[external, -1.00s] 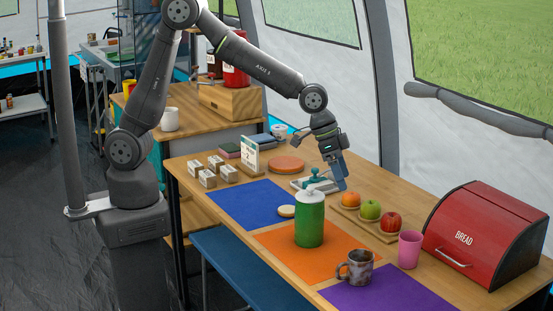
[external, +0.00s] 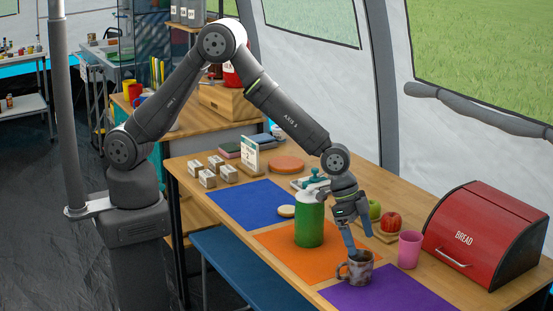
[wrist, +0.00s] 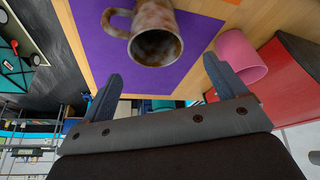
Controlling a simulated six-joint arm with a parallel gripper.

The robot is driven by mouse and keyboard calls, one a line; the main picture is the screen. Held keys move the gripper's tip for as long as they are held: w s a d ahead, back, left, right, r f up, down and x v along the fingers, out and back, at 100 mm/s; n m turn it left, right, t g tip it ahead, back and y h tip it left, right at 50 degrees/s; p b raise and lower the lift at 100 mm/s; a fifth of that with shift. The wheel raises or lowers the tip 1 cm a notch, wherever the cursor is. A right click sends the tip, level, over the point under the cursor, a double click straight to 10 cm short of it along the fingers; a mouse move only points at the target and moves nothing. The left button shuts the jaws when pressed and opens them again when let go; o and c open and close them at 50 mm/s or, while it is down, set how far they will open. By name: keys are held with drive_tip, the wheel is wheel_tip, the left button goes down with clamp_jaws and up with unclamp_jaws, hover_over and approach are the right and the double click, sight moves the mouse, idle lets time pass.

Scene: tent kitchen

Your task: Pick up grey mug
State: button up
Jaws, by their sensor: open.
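The grey mug (external: 359,268), mottled with brown, stands upright at the edge between the orange and purple mats, its handle toward the left. My gripper (external: 359,246) is just above the mug's rim, its fingers pointing down and apart. In the wrist view the mug (wrist: 155,30) shows its dark open mouth, ahead of my two blue-grey fingertips (wrist: 162,72). Nothing is between the fingers. In the external view I cannot tell whether a finger touches the rim.
A pink cup (external: 410,249) stands to the right of the mug, before the red bread box (external: 490,235). A green canister (external: 309,224) stands to the left on the orange mat (external: 275,243). The purple mat (external: 400,292) is clear in front.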

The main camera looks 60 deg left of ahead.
sight(361, 258)
drive_tip(key=f, duration=0.3)
drive_tip(key=d+f, duration=0.1)
drive_tip(key=f, duration=0.1)
drive_tip(key=shift+f, duration=0.2)
drive_tip(key=shift+w+d+f, duration=0.15)
drive_tip(key=shift+f, duration=0.3)
drive_tip(key=c, duration=1.1)
